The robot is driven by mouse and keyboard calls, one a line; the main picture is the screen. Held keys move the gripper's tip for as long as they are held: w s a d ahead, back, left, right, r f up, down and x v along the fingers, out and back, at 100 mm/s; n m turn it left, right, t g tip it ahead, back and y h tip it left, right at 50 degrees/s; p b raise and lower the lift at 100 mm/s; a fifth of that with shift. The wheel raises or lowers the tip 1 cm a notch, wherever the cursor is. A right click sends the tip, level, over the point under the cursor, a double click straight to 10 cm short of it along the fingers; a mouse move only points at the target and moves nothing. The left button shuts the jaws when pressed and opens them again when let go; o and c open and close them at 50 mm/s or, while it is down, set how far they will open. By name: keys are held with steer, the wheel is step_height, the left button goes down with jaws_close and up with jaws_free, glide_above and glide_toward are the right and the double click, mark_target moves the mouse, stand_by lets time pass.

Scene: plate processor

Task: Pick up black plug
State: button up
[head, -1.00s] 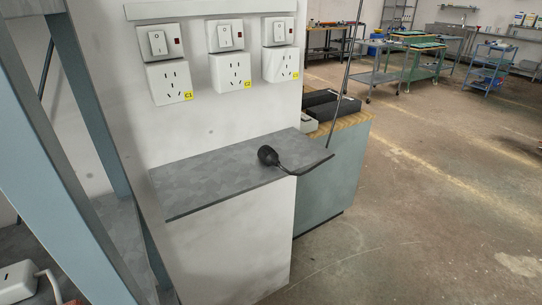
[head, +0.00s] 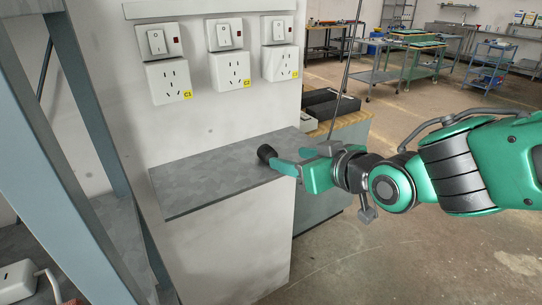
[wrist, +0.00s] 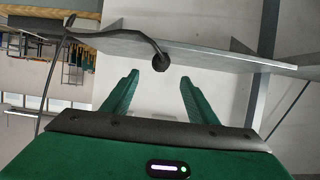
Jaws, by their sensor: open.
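The black plug (head: 266,153) lies on the grey shelf top (head: 205,175) below the wall sockets. In the wrist view the plug (wrist: 160,63) shows beyond the gap between my fingers, with its black cord (wrist: 120,32) running off to the left. My gripper (head: 284,166) is at the right of the plug in the head view, its fingers pointing at it. In the wrist view my gripper (wrist: 159,82) is open with nothing between its two green fingers.
Three wall sockets with switches, labelled C1 (head: 168,82), C2 (head: 231,70) and C3 (head: 280,62), sit above the shelf. A blue-grey metal frame (head: 95,120) stands at the left. A cabinet with dark boxes (head: 333,106) is behind my arm. Open floor lies at the right.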

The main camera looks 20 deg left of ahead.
mark_target(273, 155)
steer(key=shift+x, duration=5.35)
steer(key=shift+d+f, duration=0.1)
steer(key=c, duration=1.2)
steer(key=shift+o, duration=0.2)
